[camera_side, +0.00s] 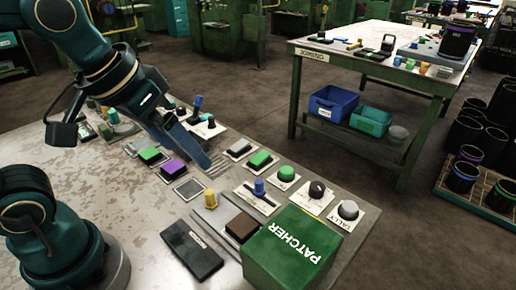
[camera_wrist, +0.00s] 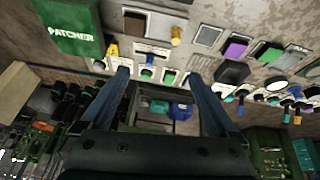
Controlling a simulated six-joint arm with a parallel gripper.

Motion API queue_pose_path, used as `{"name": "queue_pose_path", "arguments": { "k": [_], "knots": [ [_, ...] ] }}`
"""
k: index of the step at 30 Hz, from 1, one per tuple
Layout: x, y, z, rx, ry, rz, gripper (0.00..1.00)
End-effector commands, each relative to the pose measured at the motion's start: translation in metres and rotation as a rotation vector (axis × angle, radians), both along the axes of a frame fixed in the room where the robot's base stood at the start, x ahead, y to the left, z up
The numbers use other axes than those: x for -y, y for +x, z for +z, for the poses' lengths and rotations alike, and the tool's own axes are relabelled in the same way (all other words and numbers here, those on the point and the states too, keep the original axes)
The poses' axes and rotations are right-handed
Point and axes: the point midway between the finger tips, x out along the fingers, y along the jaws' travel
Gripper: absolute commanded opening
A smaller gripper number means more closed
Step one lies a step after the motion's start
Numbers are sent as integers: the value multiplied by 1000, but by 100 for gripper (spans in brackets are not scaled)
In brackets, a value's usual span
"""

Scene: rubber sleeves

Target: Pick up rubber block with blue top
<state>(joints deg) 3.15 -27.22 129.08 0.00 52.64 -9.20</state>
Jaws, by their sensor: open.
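I cannot pick out for certain a rubber block with a blue top. A small blue upright piece (camera_side: 259,187) stands on a white plate near the table's front right. Another blue-topped piece (camera_side: 198,102) stands at the back of the table, beyond my arm. My gripper (camera_side: 208,164) is over the middle of the table, between these two blue pieces. In the wrist view my gripper (camera_wrist: 158,74) has its two fingers wide apart with nothing held between them.
A green PATCHER box (camera_side: 292,250) stands at the table's front right. A purple block (camera_side: 173,167), green blocks (camera_side: 260,159) and dark knobs (camera_side: 317,190) crowd the table around my gripper. A separate bench (camera_side: 375,60) with blue and green bins stands behind.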

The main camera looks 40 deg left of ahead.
Motion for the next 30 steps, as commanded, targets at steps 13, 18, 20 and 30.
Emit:
{"name": "queue_pose_path", "arguments": {
  "k": [13, 18, 20, 30],
  "knots": [
    [50, 61, -65, -298, 3, -43, 95],
    [64, 62, -97, -392, 30, -80, 95],
    [66, 60, -104, -414, 37, -90, 95],
    [69, 53, -136, -449, 49, -103, 95]
  ]
}}
